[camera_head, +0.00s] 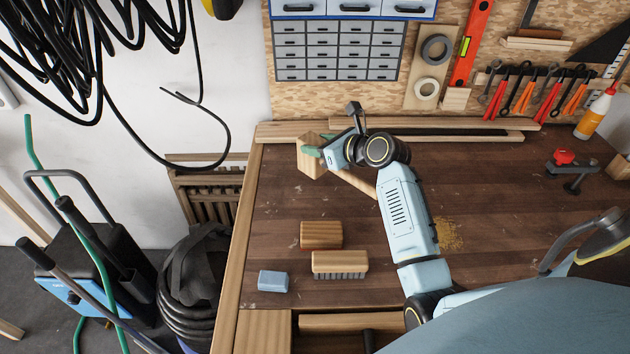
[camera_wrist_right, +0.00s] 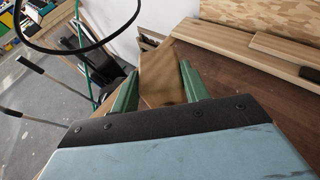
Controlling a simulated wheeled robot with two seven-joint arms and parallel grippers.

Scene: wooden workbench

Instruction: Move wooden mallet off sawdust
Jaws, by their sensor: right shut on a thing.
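The wooden mallet has a blocky pale head (camera_head: 309,164) near the bench's back left corner, and its handle (camera_head: 357,185) slants down to the right behind my arm. My right gripper (camera_head: 319,146) is shut on the mallet head. In the right wrist view the green fingers (camera_wrist_right: 160,82) stand on either side of the head (camera_wrist_right: 163,70). I cannot tell whether the mallet touches the bench. The sawdust (camera_head: 449,235) is a yellowish patch on the bench, right of my right forearm and well apart from the mallet. My left gripper is out of view.
On the workbench (camera_head: 290,205) lie a wooden block (camera_head: 321,235), a brush (camera_head: 340,264) and a blue block (camera_head: 273,281). Wooden strips (camera_head: 480,136) line the back edge. A red-topped clamp (camera_head: 568,170) and a glue bottle (camera_head: 596,113) stand at the right. The left-middle bench top is clear.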

